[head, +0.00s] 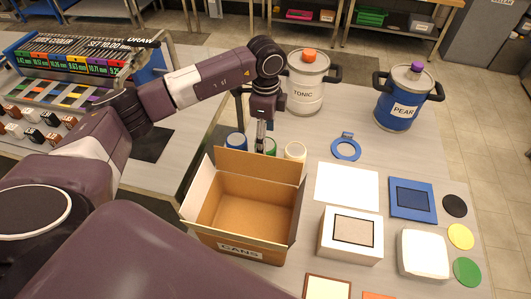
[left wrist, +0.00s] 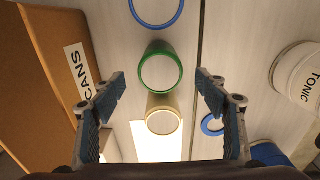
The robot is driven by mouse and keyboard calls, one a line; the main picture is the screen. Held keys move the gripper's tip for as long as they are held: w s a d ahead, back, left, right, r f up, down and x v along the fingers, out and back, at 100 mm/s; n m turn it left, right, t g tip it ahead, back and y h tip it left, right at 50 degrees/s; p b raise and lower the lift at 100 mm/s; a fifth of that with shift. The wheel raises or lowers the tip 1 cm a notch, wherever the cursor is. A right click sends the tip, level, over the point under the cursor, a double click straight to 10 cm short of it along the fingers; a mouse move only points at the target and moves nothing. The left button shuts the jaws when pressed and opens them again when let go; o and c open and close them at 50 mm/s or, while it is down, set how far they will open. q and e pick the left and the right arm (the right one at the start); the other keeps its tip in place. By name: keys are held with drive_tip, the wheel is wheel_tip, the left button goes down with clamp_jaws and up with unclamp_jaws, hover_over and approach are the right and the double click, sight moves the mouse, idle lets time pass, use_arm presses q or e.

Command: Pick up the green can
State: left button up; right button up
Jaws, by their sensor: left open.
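The green can (head: 271,146) stands on the table behind the box, partly hidden by the box flap and my gripper in the head view. In the left wrist view the green can (left wrist: 160,70) shows end-on with a green rim, centred between the fingers. My left gripper (head: 261,145) is pointed down at the can from above; its fingers (left wrist: 160,88) are spread to either side and hold nothing. Neither finger appears to touch the can. A blue can (head: 236,141) stands to its left and a cream can (head: 295,151) to its right. My right gripper is not in view.
An open cardboard box (head: 240,251) labelled CANS stands right in front of the cans, flaps up. The TONIC keg (head: 306,90) and PEAR keg (head: 397,105) stand behind. A blue ring-shaped item (head: 346,149), a white sheet (head: 347,185) and several blocks and discs lie to the right.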

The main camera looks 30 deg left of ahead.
use_arm(q)
drive_tip(key=shift+f+p, duration=0.5)
drive_tip(key=shift+f, duration=1.5)
drive_tip(key=c, duration=1.5)
